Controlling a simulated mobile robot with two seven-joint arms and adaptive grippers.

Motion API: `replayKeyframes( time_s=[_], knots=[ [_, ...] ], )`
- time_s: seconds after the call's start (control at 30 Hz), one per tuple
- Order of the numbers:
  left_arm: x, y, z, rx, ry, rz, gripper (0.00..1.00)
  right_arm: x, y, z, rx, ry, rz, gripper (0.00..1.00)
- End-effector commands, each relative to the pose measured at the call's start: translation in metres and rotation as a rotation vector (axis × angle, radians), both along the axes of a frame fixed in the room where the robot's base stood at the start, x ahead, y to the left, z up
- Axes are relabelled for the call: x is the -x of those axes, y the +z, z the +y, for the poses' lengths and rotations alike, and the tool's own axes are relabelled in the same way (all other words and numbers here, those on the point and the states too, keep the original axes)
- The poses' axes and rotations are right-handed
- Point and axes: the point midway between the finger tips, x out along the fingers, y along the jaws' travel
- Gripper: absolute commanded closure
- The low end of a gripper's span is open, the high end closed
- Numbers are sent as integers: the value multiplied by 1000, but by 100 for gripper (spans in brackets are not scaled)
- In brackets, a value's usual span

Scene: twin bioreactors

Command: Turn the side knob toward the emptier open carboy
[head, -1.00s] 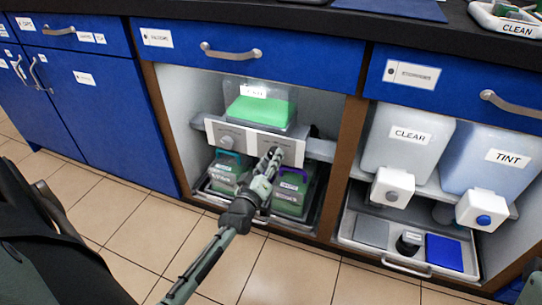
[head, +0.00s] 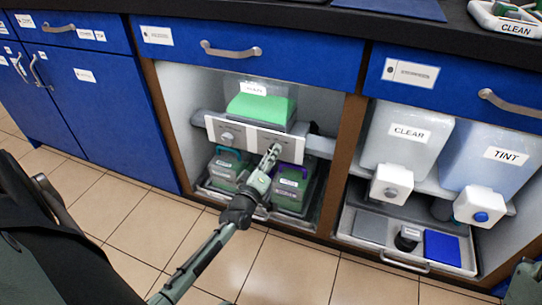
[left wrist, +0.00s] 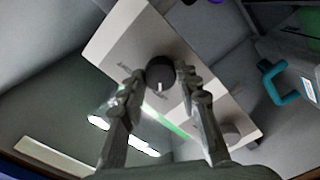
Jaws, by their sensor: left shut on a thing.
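A light panel (head: 222,122) under the tank carries two knobs. My left gripper (head: 271,156) reaches the panel's right part, shut on a dark round knob (left wrist: 160,72). In the left wrist view the fingers stand on either side of this knob, and its white mark points down the picture. The other knob (head: 227,137) is grey and free; it also shows in the left wrist view (left wrist: 232,134). Below stand a carboy with a teal handle (head: 223,172) and one with a purple handle (head: 288,193). Their fill levels are unclear.
A clear tank with green liquid (head: 262,107) sits above the panel. A wooden divider (head: 346,155) stands to the right. Beyond it are the CLEAR (head: 405,150) and TINT (head: 482,170) containers over a tray (head: 405,257). The tiled floor in front is open.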

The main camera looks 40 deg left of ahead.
Motion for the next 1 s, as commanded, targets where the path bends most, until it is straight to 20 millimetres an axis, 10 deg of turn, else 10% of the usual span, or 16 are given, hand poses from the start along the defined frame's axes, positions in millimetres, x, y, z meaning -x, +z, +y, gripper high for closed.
replayKeyframes(
  time_s=[0.07, 0.1, 0.27, 0.67, 1.0],
  knots=[
    [0, -1, 0, 2, 0, 1, 97, 0, 0, 0, 0, 0, 0, 60],
    [0, -1, 0, 2, 0, 1, 67, 0, 0, 0, 0, 0, 0, 60],
    [0, 0, 0, 1, 0, 1, 47, 0, 0, 0, 0, 0, 0, 60],
    [8, -1, -2, 1, 0, 2, 47, 0, 0, 0, 0, 1, -1, 60],
    [75, -2, -18, 1, 0, 5, 47, 0, 0, 0, 0, 0, -1, 60]
  ],
)
